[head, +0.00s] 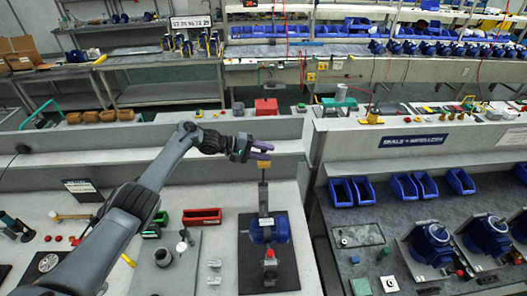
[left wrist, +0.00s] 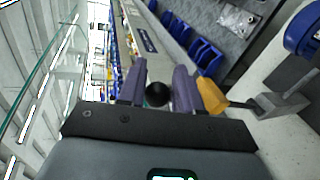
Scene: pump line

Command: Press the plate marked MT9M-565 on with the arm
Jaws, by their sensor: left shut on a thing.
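My left gripper (head: 259,152) is above the pump stand. In the left wrist view its purple fingers (left wrist: 160,88) are closed on a black ball knob (left wrist: 157,94). A yellow-orange block (left wrist: 212,96) on a grey rod is close beside the right-hand finger; it also shows below the gripper in the head view (head: 263,164). Under it an upright grey post (head: 263,195) stands by a blue pump (head: 279,230) on a dark mat (head: 250,276). A small pale label (head: 245,231) shows at the pump's left side. The marking MT9M-565 is not readable anywhere. My right gripper is not in view.
A red bin (head: 202,217) and a grey board (head: 177,262) with small parts lie left of the mat. Blue bins (head: 415,186) and more blue pumps (head: 430,243) are on the right-hand bench. A raised ledge (head: 300,147) runs behind the bench.

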